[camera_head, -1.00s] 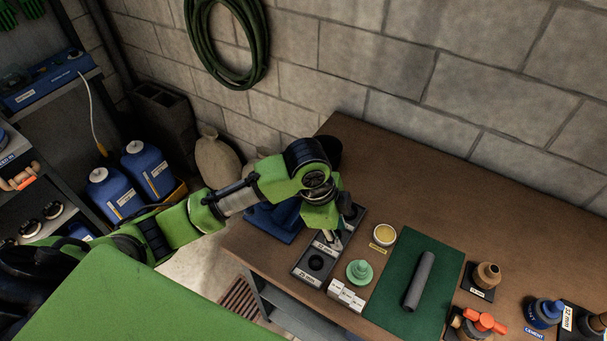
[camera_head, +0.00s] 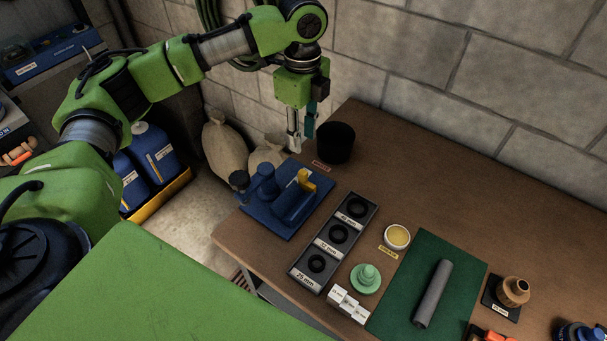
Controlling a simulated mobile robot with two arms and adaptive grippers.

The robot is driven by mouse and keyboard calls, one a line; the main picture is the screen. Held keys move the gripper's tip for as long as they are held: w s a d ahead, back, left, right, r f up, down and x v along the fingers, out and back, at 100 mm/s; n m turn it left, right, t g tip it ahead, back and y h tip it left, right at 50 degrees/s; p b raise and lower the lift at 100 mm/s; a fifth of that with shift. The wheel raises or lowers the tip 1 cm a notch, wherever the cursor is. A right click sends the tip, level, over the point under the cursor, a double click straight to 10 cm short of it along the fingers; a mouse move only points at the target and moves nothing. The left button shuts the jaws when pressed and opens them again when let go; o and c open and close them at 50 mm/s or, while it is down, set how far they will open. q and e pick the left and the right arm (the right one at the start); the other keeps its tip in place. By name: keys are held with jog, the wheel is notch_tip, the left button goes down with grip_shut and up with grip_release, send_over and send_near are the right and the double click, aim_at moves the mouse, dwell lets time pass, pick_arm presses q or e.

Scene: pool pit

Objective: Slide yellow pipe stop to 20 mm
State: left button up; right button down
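The yellow pipe stop (camera_head: 305,180) stands upright on the blue jig (camera_head: 275,230), near its right end. The jig sits at the left end of the brown workbench, with blue cylindrical parts on it. Any millimetre marks on it are too small to read. My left gripper (camera_head: 295,150) points down above and behind the jig, close to the black cup. It is apart from the yellow stop and holds nothing that I can see. Its finger gap is not clear from this angle. My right gripper is not in view.
A black cup (camera_head: 336,142) stands behind the jig. To the right are a labelled tray (camera_head: 297,272) with round recesses, a yellow-filled dish (camera_head: 397,236), a green knobbed piece (camera_head: 366,279), white blocks (camera_head: 348,304) and a grey pipe (camera_head: 433,294) on a green mat (camera_head: 394,304).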

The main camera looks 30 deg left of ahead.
aim_at(303, 172)
pick_arm(q)
notch_tip(303, 172, down, 12)
jog(key=shift+f+p, duration=0.1)
jog(key=shift+p, duration=1.1)
jog(key=shift+w+f, duration=0.1)
jog(key=shift+f, duration=0.4)
grip_shut()
